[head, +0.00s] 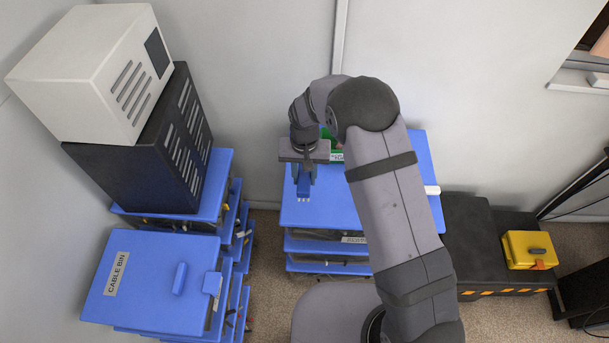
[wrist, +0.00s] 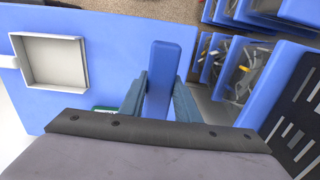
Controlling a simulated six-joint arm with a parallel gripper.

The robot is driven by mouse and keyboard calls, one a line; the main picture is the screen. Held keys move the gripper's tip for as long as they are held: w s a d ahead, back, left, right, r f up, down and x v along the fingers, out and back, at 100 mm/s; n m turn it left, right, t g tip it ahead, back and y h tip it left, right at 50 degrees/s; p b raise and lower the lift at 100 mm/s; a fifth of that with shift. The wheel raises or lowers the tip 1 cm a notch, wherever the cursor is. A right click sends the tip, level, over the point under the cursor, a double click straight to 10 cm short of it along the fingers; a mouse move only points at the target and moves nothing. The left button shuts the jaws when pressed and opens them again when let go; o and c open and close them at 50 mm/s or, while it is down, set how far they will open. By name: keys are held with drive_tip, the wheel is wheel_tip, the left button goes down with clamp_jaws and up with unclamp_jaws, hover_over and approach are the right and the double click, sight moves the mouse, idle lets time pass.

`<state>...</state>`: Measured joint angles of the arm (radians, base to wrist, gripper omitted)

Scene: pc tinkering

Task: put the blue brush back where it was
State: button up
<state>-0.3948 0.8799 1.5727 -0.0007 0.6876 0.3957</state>
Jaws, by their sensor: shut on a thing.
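The blue brush (head: 304,187) is held in my gripper (head: 303,176), over the left edge of the blue-topped bin stack (head: 325,212) in the head view. In the wrist view the brush (wrist: 168,65) stands out as a long blue bar between the two fingers of my gripper (wrist: 160,97). The fingers are shut on its sides. Its lower end seems clear of the lid, but I cannot tell the exact height. My gripper hides the brush's near end in the wrist view.
A shallow white tray (wrist: 53,62) lies empty on the blue lid. A green box (head: 336,153) stands behind my gripper. Bins with cables (wrist: 240,68) show beyond the lid edge. The cable bin (head: 150,280) stands left, a yellow case (head: 525,248) right.

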drive_tip(key=shift+f+b, duration=2.65)
drive_tip(key=shift+f, duration=1.25)
drive_tip(key=shift+f+b, duration=0.35)
drive_tip(key=shift+f, duration=0.15)
drive_tip(key=o, duration=0.8)
drive_tip(key=o, duration=0.5)
drive_tip(key=shift+o, duration=0.2)
drive_tip(key=shift+r, duration=0.15)
drive_tip(key=shift+r+p, duration=2.9)
drive_tip(key=shift+r, duration=1.05)
